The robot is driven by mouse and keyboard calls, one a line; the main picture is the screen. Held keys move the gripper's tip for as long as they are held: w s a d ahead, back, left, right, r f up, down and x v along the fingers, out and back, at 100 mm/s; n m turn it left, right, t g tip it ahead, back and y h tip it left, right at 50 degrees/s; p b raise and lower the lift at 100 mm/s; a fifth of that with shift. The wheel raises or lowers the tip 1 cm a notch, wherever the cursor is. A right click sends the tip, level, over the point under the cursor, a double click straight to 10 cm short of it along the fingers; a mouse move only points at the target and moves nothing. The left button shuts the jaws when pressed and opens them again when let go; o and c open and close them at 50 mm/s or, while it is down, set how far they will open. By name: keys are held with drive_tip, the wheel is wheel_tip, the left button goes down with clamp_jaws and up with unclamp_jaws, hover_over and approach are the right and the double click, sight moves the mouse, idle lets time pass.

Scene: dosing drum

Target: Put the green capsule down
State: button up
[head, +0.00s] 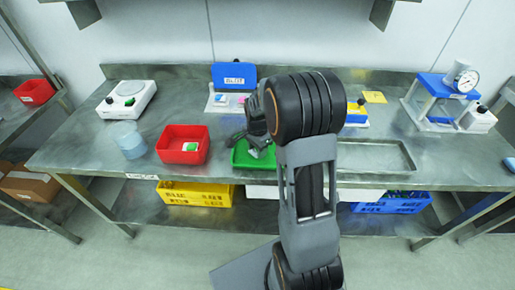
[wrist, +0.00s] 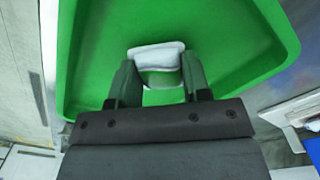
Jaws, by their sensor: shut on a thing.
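My gripper (wrist: 158,82) is shut on the green capsule (wrist: 161,77), which has a pale, whitish end and a greenish part between the fingers. The capsule is over the inside of the green tray (wrist: 82,75), whose walls surround it in the wrist view. I cannot tell whether it touches the tray's floor. In the head view my gripper (head: 257,142) points down into the green tray (head: 240,159) at the bench's front edge. My arm hides the tray's right part.
A red bin (head: 170,154) holding a small white-and-green item stands left of the green tray, with a clear bluish tub (head: 130,146) beyond it. A scale (head: 128,98) is at the back left. A shallow metal tray (head: 385,171) and a gauge press (head: 440,92) are on the right.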

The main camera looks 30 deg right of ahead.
drive_tip(key=o, duration=1)
drive_tip(key=shift+f, duration=0.1)
drive_tip(key=shift+c, duration=0.2)
wheel_tip(320, 180, up, 12)
drive_tip(key=f, duration=0.1)
drive_tip(key=s+a+r+n+t, duration=0.1)
drive_tip(key=s+a+n, duration=0.4)
drive_tip(key=s+n, duration=0.2)
drive_tip(key=s+a+r+n+t, duration=0.1)
drive_tip(key=s+a+n, duration=0.3)
drive_tip(key=s+n, duration=0.4)
drive_tip(key=shift+s+a+r+t+p, duration=0.25)
drive_tip(key=shift+s+a+t+p, duration=0.1)
drive_tip(key=shift+s+t, duration=0.35)
drive_tip(key=shift+w, duration=0.1)
